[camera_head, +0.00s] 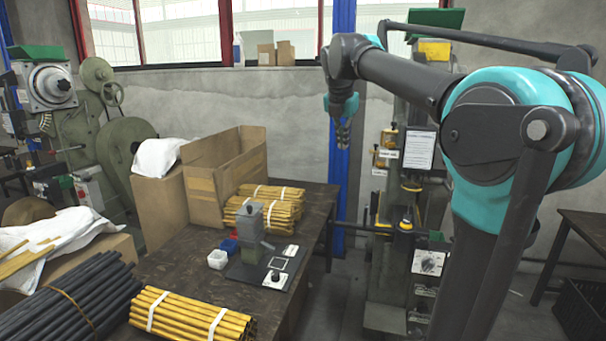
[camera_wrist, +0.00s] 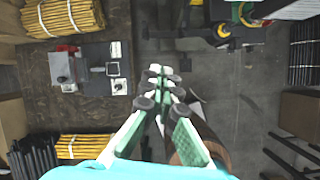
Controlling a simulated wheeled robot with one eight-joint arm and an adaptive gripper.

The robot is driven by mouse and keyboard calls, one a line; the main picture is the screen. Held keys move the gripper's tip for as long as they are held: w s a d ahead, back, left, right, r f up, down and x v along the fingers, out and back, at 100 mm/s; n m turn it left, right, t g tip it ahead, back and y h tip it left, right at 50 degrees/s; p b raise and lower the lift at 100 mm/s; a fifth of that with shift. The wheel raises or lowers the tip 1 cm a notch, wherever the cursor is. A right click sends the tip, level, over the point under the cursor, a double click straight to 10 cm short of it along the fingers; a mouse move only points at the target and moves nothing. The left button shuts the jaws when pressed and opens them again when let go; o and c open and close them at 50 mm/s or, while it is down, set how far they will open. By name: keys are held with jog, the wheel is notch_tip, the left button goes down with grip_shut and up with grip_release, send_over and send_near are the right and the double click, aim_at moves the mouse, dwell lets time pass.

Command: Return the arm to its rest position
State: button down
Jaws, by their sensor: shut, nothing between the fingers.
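My gripper (camera_head: 343,134) is at the end of my raised arm, pointing down, above and beyond the right edge of the dark work table (camera_head: 185,268). In the wrist view my gripper (camera_wrist: 165,72) has its fingers close together with nothing between them. Below it there is bare grey floor, and the table lies to the left. My arm reaches in from the right in the head view, bent at its teal joint.
Bundles of yellow rods (camera_head: 190,318), black rods (camera_head: 75,305), a cardboard box (camera_head: 225,175) and a small grey press (camera_head: 250,232) stand on the table. A tall green press (camera_head: 405,200) stands behind my arm. A black crate (camera_head: 583,307) is at right.

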jog(key=s+d+f+m, duration=0.2)
jog(key=s+f+m, duration=0.2)
jog(key=f+m, duration=0.45)
jog(key=s+d+f+m, duration=0.3)
jog(key=s+f+m, duration=0.2)
jog(key=f, duration=0.7)
jog(key=s+d+f+m+y, duration=0.1)
jog(key=s+d+f+m, duration=0.1)
jog(key=s+f+m, duration=1.4)
jog(key=s+f, duration=0.3)
jog(key=f, duration=0.1)
jog(key=shift+d+y, duration=0.15)
jog(key=shift+y, duration=0.15)
